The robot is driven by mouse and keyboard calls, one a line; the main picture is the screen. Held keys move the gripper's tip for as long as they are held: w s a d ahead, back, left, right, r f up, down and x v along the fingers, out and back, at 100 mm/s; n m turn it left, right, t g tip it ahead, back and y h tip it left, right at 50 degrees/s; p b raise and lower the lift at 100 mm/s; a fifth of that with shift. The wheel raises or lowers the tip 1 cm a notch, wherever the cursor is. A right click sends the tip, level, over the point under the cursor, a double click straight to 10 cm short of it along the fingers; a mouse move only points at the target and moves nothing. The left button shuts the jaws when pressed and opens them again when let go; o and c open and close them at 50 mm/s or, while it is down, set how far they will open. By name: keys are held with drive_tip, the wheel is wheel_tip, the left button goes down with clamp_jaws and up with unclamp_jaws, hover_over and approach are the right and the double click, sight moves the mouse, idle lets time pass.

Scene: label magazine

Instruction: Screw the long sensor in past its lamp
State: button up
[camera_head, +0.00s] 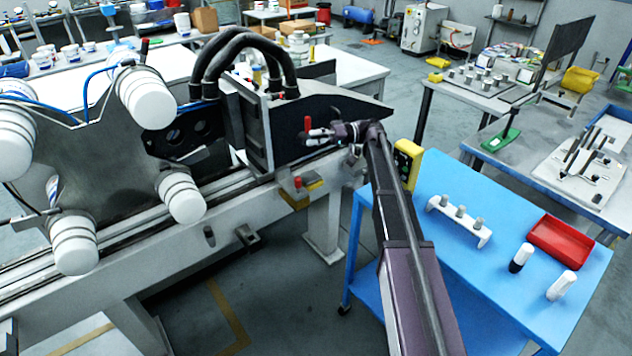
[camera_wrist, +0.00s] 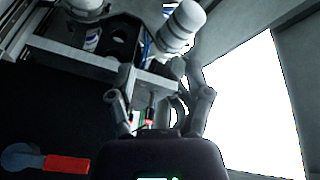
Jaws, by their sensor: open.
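My gripper (camera_head: 312,136) reaches over the dark sloped housing of the machine in the head view. In the wrist view its two fingers (camera_wrist: 160,100) stand wide apart with nothing clasped between them. A thin dark rod with a red band (camera_wrist: 149,122) shows between and beyond the fingers; it may be the long sensor, but I cannot tell for sure. A gap seems to lie between it and each finger. I cannot pick out a lamp on it. Three short grey cylinders (camera_head: 461,211) stand in a white holder (camera_head: 484,239) on the blue cart.
A red lever (camera_wrist: 66,164) with a grey-blue round end lies at lower left in the wrist view. White rollers (camera_head: 183,198) and hoses crowd the machine's left.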

drive_tip(key=s+f+m+t+h+p, duration=0.2)
drive_tip(key=s+f+m+h, duration=0.2)
drive_tip(key=s+f+h, duration=0.2)
drive_tip(key=shift+s+f, duration=1.15)
drive_tip(key=shift+s, duration=0.85)
drive_tip(key=s+d+f+m+t+h, duration=0.1)
drive_tip(key=s+d+f+m+h, duration=0.1)
drive_tip(key=s+d+f+h, duration=0.2)
drive_tip(key=s+d+f+m+t+h+p, duration=0.1)
drive_tip(key=s+d+f+h, duration=0.3)
drive_tip(key=s+d+h, duration=0.4)
drive_tip(key=s+d+m, duration=0.1)
drive_tip(key=s, duration=0.3)
drive_tip(key=shift+s+m, duration=0.3)
drive_tip(key=shift+m, duration=0.1)
